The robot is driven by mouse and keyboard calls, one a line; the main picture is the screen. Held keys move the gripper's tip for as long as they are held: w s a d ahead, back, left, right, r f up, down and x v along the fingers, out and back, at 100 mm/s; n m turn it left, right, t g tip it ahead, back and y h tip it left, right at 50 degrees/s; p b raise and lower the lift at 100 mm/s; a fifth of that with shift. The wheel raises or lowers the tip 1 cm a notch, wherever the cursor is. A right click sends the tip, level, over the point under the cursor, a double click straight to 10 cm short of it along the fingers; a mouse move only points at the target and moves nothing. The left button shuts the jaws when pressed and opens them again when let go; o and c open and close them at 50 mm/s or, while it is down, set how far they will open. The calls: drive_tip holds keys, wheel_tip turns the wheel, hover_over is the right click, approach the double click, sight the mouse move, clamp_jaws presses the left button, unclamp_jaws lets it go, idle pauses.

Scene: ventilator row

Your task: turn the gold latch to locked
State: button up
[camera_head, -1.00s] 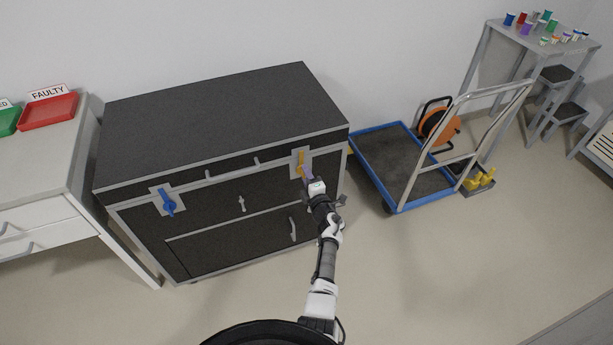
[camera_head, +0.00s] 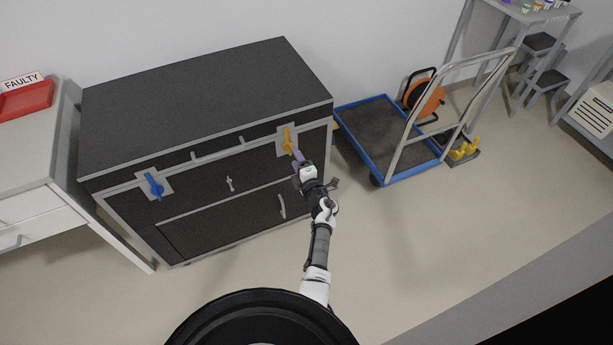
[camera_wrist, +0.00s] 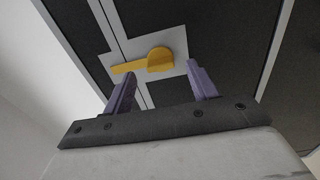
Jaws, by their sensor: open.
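The gold latch (camera_head: 287,141) sits on a light plate at the right end of the front of the black case (camera_head: 205,100). In the wrist view the gold latch (camera_wrist: 145,62) shows a round hub with its arm pointing left in the picture. My gripper (camera_head: 297,155) is just in front of the latch, at its lower right in the head view. In the wrist view my gripper (camera_wrist: 162,88) has its two purple fingers apart with nothing between them. The latch lies just beyond the fingertips, and I cannot tell whether they touch it.
A blue latch (camera_head: 154,186) is at the left end of the case front. A blue-edged trolley (camera_head: 377,166) stands right of the case. A white bench (camera_head: 30,150) with a red tray (camera_head: 25,100) stands left. Floor in front of the case is clear.

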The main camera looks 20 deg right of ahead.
drive_tip(key=s, duration=1)
drive_tip(key=shift+s+d, duration=0.15)
